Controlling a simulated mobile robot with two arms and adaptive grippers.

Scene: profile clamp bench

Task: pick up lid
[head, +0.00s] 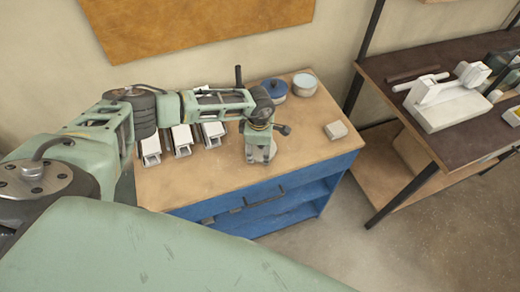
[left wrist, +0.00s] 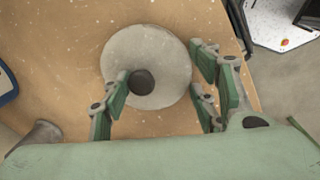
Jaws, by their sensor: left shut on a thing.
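The lid (left wrist: 165,45) is a pale round disc with a dark knob (left wrist: 142,82), seen from above in the left wrist view. My left gripper (left wrist: 165,85) is shut on the lid, with its green fingers on either side of the disc. In the head view my left gripper (head: 260,150) points down over the front middle of the wooden bench top. The lid is mostly hidden there by the gripper, and I cannot tell whether it touches the bench. My right gripper is not in view.
A blue pot (head: 273,89) and a pale, blue-sided pot (head: 304,85) stand at the back of the bench (head: 310,155). Several white clamps (head: 181,140) stand left of my gripper. A pale block (head: 336,130) lies at the right. A dark table (head: 400,85) stands further right.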

